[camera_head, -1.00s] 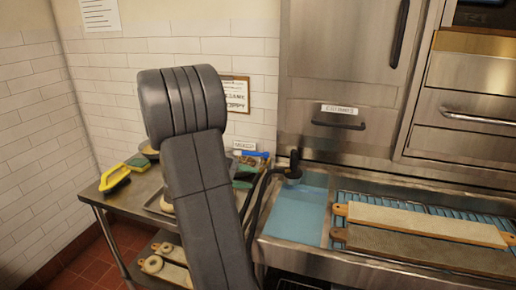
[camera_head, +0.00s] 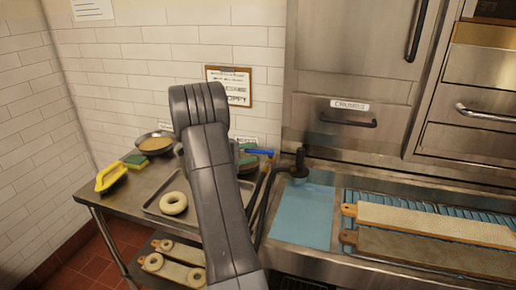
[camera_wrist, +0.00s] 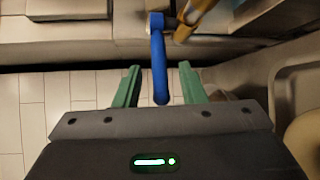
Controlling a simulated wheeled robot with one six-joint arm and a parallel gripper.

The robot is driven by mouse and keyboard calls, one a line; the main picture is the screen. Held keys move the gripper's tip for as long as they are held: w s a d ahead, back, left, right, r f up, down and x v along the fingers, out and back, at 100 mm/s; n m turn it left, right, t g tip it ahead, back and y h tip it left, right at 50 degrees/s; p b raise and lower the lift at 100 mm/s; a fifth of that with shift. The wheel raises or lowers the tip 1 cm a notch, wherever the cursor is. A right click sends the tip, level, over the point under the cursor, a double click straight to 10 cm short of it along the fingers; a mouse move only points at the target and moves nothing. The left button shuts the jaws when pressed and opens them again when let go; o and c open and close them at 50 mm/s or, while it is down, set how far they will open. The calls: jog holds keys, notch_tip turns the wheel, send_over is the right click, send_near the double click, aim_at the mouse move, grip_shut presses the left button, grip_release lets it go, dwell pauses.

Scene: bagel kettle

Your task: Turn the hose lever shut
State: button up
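The blue hose lever (camera_wrist: 158,62) shows in the wrist view as a straight blue handle running down from a round pivot at the top. My gripper (camera_wrist: 160,67) is open, with one green finger on each side of the lever's free end. Gaps show between the lever and both fingers, so it is not clamped. In the head view the lever (camera_head: 259,152) is a small blue bar beside the black hose, right of my arm. My arm hides most of the gripper there.
A steel side table holds a tray with a bagel (camera_head: 173,203), a metal bowl (camera_head: 154,143) and a yellow-handled brush (camera_head: 110,177). A tiled wall stands behind.

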aim_at(251, 152)
jog(key=shift+p+x, duration=0.35)
jog(key=shift+x, duration=1.55)
grip_shut()
